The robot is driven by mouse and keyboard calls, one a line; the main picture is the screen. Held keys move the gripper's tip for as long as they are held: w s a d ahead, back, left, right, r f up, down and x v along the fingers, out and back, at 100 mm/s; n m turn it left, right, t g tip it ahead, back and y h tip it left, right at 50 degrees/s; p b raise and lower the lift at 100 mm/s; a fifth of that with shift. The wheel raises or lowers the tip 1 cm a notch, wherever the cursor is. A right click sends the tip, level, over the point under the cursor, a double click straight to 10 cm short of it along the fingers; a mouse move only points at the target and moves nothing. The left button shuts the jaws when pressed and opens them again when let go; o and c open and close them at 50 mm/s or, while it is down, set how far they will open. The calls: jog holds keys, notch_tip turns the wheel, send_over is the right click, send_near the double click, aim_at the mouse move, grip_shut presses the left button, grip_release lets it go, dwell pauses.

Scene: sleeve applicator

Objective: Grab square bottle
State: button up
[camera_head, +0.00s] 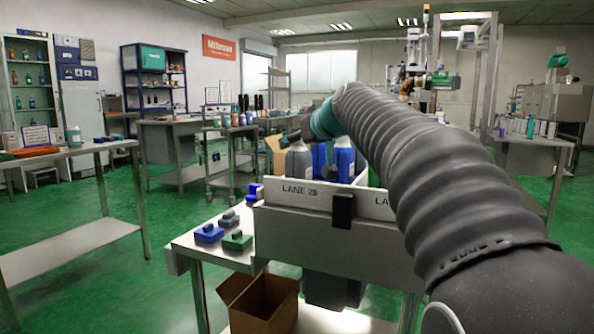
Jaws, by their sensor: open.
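Several bottles stand upright in a white-walled bin marked LANE 26 (286,191). At its left is a grey bottle (299,162) with a white shoulder. Beside it are blue bottles (344,160), and a green edge shows further right behind my arm. Their lower parts are hidden by the bin front, so I cannot tell for sure which is square. My arm reaches from the lower right over the bin. My gripper (290,138) shows only as a small dark part beyond the teal wrist, just above the grey bottle's top, open and with nothing seen in it.
Blue, grey and green blocks (237,240) lie on the metal table left of the bin. An open cardboard box (263,302) is below.

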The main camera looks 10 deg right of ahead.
jog(key=shift+w+a+f, duration=0.2)
jog(key=shift+w, duration=0.35)
grip_shut()
